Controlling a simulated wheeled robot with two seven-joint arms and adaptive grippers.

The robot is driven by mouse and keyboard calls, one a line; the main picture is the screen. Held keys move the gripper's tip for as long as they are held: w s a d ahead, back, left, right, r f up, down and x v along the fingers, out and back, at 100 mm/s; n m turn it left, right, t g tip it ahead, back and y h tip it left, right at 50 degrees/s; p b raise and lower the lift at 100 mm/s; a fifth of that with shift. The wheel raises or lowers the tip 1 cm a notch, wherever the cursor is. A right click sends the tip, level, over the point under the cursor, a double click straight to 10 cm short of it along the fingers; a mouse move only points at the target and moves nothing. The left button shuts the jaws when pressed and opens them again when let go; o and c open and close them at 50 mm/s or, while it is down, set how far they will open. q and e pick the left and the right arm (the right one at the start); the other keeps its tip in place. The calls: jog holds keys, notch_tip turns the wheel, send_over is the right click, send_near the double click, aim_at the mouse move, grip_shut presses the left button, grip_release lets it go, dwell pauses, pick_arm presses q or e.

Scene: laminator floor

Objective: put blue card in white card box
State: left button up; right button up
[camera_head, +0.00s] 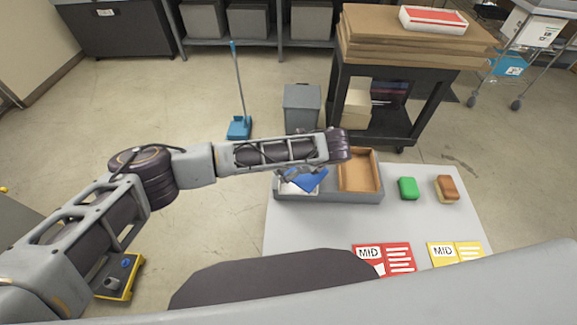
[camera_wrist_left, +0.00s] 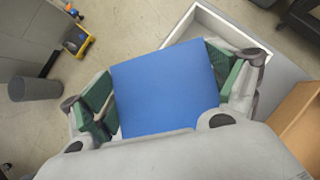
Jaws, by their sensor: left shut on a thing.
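The blue card (camera_head: 308,180) is in my left gripper, which is shut on it. In the left wrist view the blue card (camera_wrist_left: 165,88) stands out between the two green-padded fingers of the left gripper (camera_wrist_left: 165,90). The white card box (camera_head: 297,189) is in the left part of the grey tray, just below the card. In the left wrist view the white box (camera_wrist_left: 197,22) shows behind the card, its inside partly hidden by card and fingers. In the head view the arm covers much of the gripper. My right gripper is not in view.
The grey tray (camera_head: 340,197) also holds a brown box (camera_head: 360,172) beside the white one. On the table (camera_head: 300,228) are a green block (camera_head: 408,188), a brown sponge-like block (camera_head: 447,189), a red MID card (camera_head: 398,257) and a yellow MID card (camera_head: 456,253).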

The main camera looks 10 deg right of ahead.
pick_arm(q)
jog(key=m, duration=0.1)
jog(key=m+t+h, duration=0.1)
jog(key=m, duration=0.1)
jog(key=shift+w+d+r+t, duration=0.1)
jog(key=shift+w+d+t, duration=0.1)
jog(key=shift+d+t, duration=0.15)
jog(key=m, duration=0.1)
jog(key=m+h, duration=0.2)
jog(key=shift+w+d+r+t, duration=0.1)
jog(key=shift+d+r+t, duration=0.15)
jog(key=shift+d, duration=0.1)
jog(key=shift+d+r+m+h, duration=0.25)
jog(key=shift+r+m+h, duration=0.15)
jog(key=shift+m+h, duration=0.55)
jog(key=shift+d+r+m+h, duration=0.3)
jog(key=shift+m+h, duration=0.35)
jog(key=shift+m, duration=0.6)
jog(key=shift+w+x, duration=0.2)
jog(key=shift+x, duration=2.55)
jog(key=shift+w+d+f+b, duration=0.15)
jog(key=shift+w+f+b, duration=0.45)
jog(key=shift+w, duration=0.4)
jog(key=shift+w+d+f+b, duration=0.2)
jog(key=shift+w+f+b, duration=0.3)
jog(key=shift+w+f, duration=0.35)
jog(key=shift+w+r, duration=0.1)
jog(key=shift+r, duration=0.05)
jog(key=o, duration=0.8)
